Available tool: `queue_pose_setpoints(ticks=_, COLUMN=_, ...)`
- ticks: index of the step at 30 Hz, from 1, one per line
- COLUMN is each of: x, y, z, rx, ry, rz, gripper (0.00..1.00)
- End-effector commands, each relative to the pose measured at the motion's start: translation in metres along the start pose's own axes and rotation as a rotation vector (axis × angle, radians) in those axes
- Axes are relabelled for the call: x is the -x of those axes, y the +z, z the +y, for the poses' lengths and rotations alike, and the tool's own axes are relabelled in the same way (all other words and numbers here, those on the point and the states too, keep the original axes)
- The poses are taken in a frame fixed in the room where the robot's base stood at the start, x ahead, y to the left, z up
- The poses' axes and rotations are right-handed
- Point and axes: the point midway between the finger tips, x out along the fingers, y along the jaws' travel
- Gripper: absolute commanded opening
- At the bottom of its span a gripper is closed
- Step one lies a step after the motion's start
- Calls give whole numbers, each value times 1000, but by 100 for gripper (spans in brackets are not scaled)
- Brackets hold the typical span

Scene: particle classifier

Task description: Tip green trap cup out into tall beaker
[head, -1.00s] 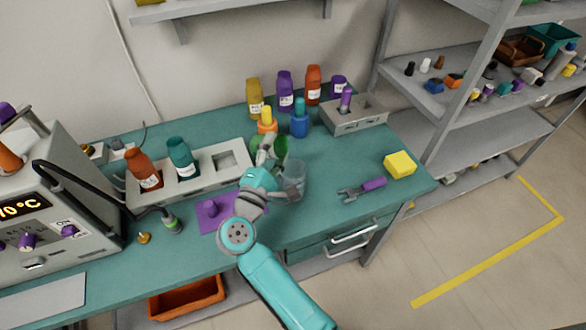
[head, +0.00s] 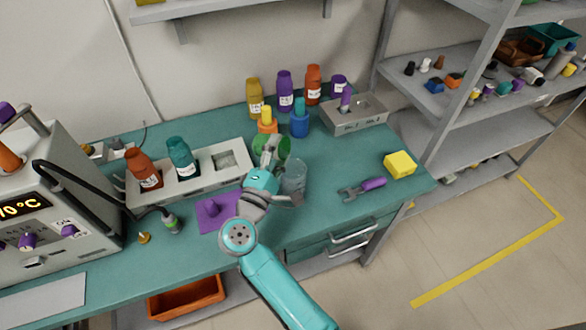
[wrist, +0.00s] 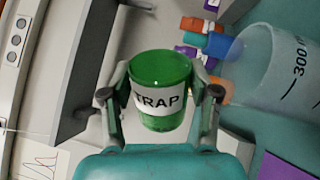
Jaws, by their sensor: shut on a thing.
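The green trap cup (wrist: 160,75), with a white TRAP label, is held between the two fingers of my gripper (wrist: 158,95) in the wrist view. In the head view the green cup (head: 284,146) shows partly behind my gripper (head: 268,150). The tall beaker (head: 294,180) is clear and stands on the bench just right of my gripper. In the wrist view the beaker (wrist: 275,70) is at the upper right, with a 300 mark, apart from the cup. What is inside the cup is hard to tell.
A grey rack (head: 210,180) with an orange and a teal bottle is left of my gripper. Several bottles (head: 285,90) stand behind. A yellow block (head: 399,163) and a purple-handled wrench (head: 365,187) lie to the right. A purple mat (head: 215,218) lies at front left.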

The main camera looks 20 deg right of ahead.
Motion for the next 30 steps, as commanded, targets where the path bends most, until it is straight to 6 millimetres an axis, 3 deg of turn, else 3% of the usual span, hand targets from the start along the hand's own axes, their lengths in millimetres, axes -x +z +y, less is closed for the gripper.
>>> queue_pose_setpoints(ticks=30, x=0, y=7, z=1, rx=-118, ry=1, rz=-18, gripper=24)
